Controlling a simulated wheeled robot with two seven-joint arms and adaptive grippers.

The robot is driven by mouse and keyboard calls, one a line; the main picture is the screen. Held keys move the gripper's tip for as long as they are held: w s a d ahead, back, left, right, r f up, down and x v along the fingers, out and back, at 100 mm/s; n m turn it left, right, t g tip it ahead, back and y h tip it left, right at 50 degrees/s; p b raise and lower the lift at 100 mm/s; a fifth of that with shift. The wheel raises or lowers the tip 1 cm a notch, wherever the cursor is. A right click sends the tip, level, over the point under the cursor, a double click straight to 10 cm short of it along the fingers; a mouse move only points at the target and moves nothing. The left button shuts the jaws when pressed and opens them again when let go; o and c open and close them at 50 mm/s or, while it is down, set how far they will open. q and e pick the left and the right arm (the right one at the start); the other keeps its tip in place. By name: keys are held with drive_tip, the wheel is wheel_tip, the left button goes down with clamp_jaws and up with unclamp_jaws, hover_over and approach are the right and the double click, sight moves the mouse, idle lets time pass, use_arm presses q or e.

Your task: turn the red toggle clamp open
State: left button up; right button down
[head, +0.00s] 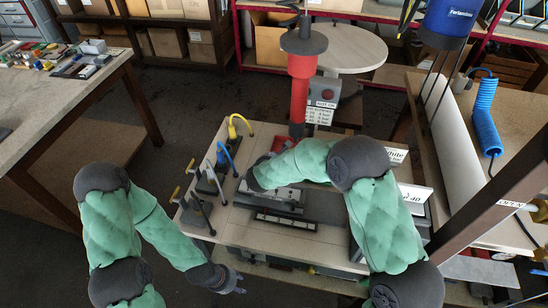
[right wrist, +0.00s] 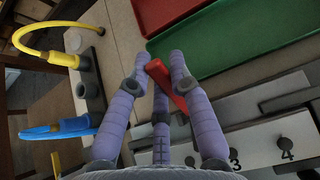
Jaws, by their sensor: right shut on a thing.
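The red toggle clamp shows in the right wrist view as a red handle (right wrist: 172,84), tilted between the purple fingers of my right gripper (right wrist: 160,68). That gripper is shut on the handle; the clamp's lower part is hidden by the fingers. In the head view my right arm reaches over the workbench from the right, and its hand and the clamp handle are mostly hidden behind the arm. My left gripper (head: 234,281) is low in the head view, off the bench's front left edge. It is empty, its dark fingers seem parted, and it is away from the clamp.
A blue hose (head: 228,154) and a yellow hose (head: 239,122) stand at the bench's left. A grey fixture (head: 283,218) lies in front of my right arm. A red column tool (head: 302,80) stands behind. A green tray (right wrist: 230,45) is beyond my right gripper.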

drive_tip(key=c, duration=1.1)
unclamp_jaws()
drive_tip(key=shift+s+a+r, duration=0.15)
drive_tip(key=shift+s+r, duration=0.2)
drive_tip(key=v, duration=1.1)
drive_tip(key=shift+f, duration=0.15)
drive_tip(key=shift+s, duration=0.1)
